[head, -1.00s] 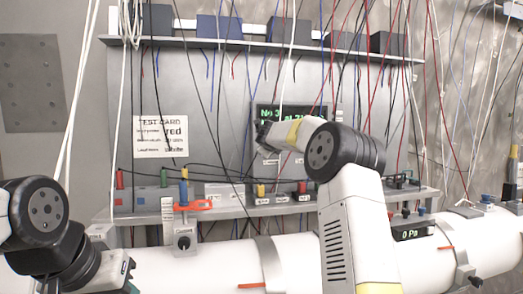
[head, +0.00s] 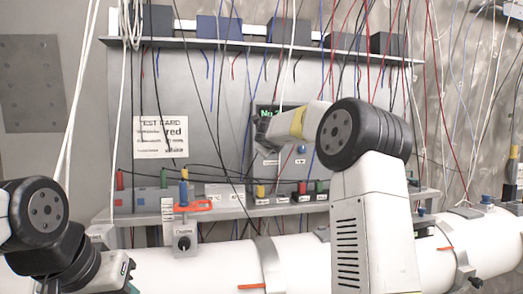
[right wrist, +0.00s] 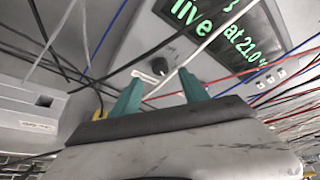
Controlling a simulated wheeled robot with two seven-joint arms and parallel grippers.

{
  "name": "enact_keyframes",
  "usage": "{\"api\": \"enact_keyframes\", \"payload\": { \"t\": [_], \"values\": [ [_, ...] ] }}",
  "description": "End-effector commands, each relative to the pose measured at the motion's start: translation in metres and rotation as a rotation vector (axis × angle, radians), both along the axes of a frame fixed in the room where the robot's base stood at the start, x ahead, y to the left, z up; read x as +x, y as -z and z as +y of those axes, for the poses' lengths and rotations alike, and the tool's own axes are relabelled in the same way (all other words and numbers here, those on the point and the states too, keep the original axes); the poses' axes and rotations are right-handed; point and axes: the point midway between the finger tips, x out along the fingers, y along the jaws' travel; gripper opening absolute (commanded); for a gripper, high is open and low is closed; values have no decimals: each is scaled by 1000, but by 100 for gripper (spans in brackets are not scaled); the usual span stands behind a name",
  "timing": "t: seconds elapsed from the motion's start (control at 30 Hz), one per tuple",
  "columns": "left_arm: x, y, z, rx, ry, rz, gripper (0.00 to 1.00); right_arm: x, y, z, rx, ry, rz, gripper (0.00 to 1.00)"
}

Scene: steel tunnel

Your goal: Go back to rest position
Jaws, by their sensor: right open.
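My right arm (head: 370,205) rises in front of the panel in the head view, its forearm reaching left and away toward a box with a green-lettered screen. That forearm hides the gripper's fingers there. In the right wrist view my right gripper (right wrist: 160,90) shows two teal fingers, apart, with nothing held between them. They point toward a small dark knob (right wrist: 160,66) below the screen (right wrist: 230,35); contact cannot be judged.
Many loose cables hang around the right arm.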

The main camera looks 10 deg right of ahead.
Motion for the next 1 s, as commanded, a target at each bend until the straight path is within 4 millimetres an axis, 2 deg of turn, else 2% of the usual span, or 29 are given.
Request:
{"api": "enact_keyframes", "payload": {
  "t": [0.17, 0.5, 0.57, 0.67, 0.77, 0.83, 0.93, 1.0],
  "values": [
    [0, 0, 0, 0, 0, 0, 30, -15, -4, 4, 0, 1, 1, 52],
    [0, 0, 0, 0, 0, 0, 30, -17, -6, 5, -6, -4, -2, 52],
    [0, 0, 0, 0, 0, 0, 30, -21, -12, 9, -37, -25, -11, 52],
    [0, 0, 0, 0, 0, 0, 30, -40, -33, 29, -171, -120, -40, 52],
    [0, 0, 0, 0, 0, 0, 30, -78, -56, 63, -409, -289, -71, 52],
    [0, 0, 0, 0, 0, 0, 30, -116, -59, 91, -610, -437, -77, 52],
    [0, 0, 0, 0, 0, 0, 30, -178, -40, 125, -888, -653, -50, 52],
    [0, 0, 0, 0, 0, 0, 30, -223, -15, 139, -1063, -799, -13, 52]
  ]
}}
